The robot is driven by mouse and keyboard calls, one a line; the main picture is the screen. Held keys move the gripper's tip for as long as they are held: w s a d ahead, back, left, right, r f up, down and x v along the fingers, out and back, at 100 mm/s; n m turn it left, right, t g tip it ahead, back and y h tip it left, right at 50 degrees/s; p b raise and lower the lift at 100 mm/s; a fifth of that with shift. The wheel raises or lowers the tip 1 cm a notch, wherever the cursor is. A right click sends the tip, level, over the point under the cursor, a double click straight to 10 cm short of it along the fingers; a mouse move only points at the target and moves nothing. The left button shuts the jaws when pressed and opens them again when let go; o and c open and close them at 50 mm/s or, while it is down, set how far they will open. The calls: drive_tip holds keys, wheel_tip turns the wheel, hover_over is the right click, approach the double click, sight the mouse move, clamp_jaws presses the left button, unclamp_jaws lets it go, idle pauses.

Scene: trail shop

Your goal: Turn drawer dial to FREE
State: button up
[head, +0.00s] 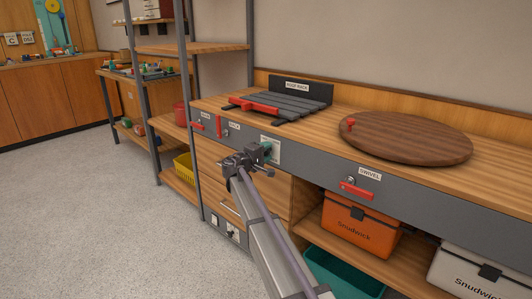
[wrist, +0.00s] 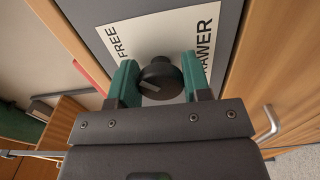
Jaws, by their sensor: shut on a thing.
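The drawer dial (wrist: 160,77) is a round black knob with a pale pointer line. It sits on a white plate (wrist: 145,35) lettered FREE at the left and, partly hidden, "...AWER" at the right in the wrist view. My gripper (wrist: 158,82) has a green finger on each side of the knob and is shut on it. I cannot tell which marking the pointer line faces. In the head view, my gripper (head: 264,154) is at the white plate (head: 275,146) on the grey front rail, and it hides the dial.
Wooden drawers (head: 265,185) are below the rail. A red SWIVEL handle (head: 356,190) is to the right, with more red handles (head: 219,126) to the left. A round wooden board (head: 405,138) lies on the bench. An orange box (head: 360,222) stands on the lower shelf.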

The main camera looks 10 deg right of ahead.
drive_tip(key=o, duration=0.9)
drive_tip(key=v, duration=1)
drive_tip(key=shift+s+a, duration=0.3)
